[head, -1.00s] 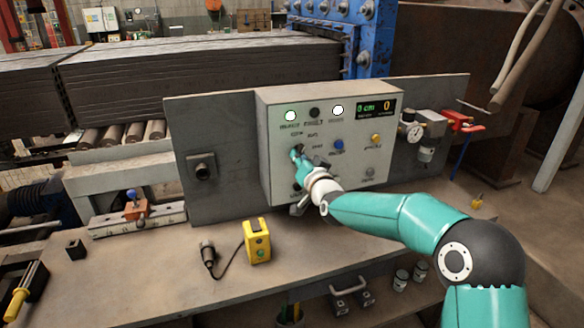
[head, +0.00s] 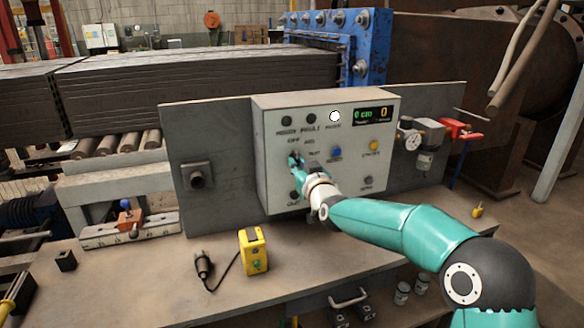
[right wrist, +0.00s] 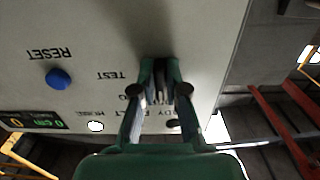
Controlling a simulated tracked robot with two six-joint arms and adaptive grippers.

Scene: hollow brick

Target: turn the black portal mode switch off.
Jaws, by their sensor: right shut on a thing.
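The grey control box (head: 273,165) stands at the back of the bench. On its face the left lamp (head: 286,121) is dark, the middle lamp (head: 311,118) is dark and the right lamp (head: 334,116) glows white. My right gripper (head: 297,161) is at the left part of the face, below the lamps. In the right wrist view, my right gripper (right wrist: 160,78) is shut on the black portal mode switch (right wrist: 160,91), beside the word TEST. The fingers hide much of the switch, so its exact setting is unclear. My left gripper is not in view.
A blue button (head: 336,153), a yellow button (head: 374,145) and a grey knob (head: 368,181) sit right of the gripper. The display (head: 372,114) reads 0 cm. A yellow box (head: 254,251) with a cable stands on the bench in front.

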